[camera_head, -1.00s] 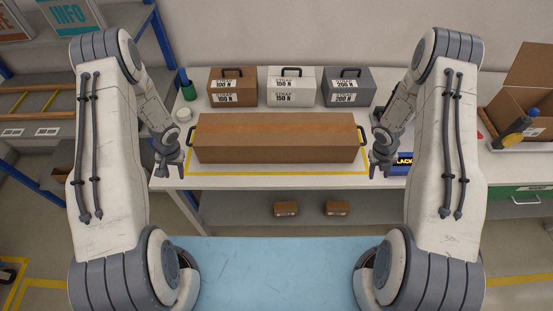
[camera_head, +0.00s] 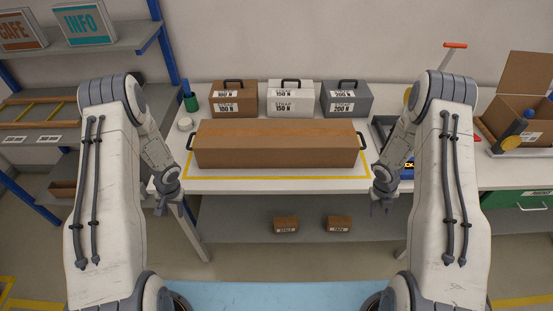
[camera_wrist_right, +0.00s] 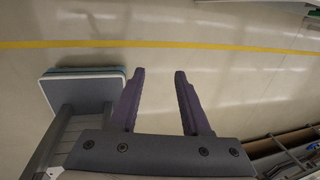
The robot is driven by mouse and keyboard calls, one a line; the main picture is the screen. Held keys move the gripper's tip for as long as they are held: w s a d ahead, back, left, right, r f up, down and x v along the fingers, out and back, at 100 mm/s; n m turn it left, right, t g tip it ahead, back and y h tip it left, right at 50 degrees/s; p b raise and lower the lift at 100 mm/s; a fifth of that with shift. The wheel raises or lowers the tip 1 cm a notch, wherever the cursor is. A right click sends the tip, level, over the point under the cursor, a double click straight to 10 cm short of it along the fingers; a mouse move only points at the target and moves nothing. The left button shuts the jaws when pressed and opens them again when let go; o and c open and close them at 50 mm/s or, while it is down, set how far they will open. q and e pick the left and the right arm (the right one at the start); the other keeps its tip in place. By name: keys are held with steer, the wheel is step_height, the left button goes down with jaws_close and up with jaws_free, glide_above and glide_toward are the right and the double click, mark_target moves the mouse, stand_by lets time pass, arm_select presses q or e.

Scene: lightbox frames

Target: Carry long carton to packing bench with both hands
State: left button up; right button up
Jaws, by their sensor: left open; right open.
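The long brown carton (camera_head: 276,146) lies flat on the white packing bench (camera_head: 240,184), inside a yellow outline, in the head view. It has a dark handle at each end. My left gripper (camera_head: 166,204) is open and empty, in front of the bench's front edge, left of and nearer than the carton's left handle. My right gripper (camera_head: 383,206) is open and empty, nearer than and to the right of the carton's right handle. In the right wrist view the open fingers (camera_wrist_right: 158,95) have only bare floor between them, and the carton is not seen.
A brown (camera_head: 233,100), a white (camera_head: 291,99) and a grey box (camera_head: 346,99) stand behind the carton. A green cup (camera_head: 190,102) and tape roll sit left. An open carton (camera_head: 520,112) stands right. Two small boxes lie on the lower shelf (camera_head: 310,240). Floor shows before the bench.

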steer(key=v, duration=1.2)
arm_select(q)
steer(key=shift+r, duration=0.15)
arm_select(e)
steer(key=shift+r, duration=0.2)
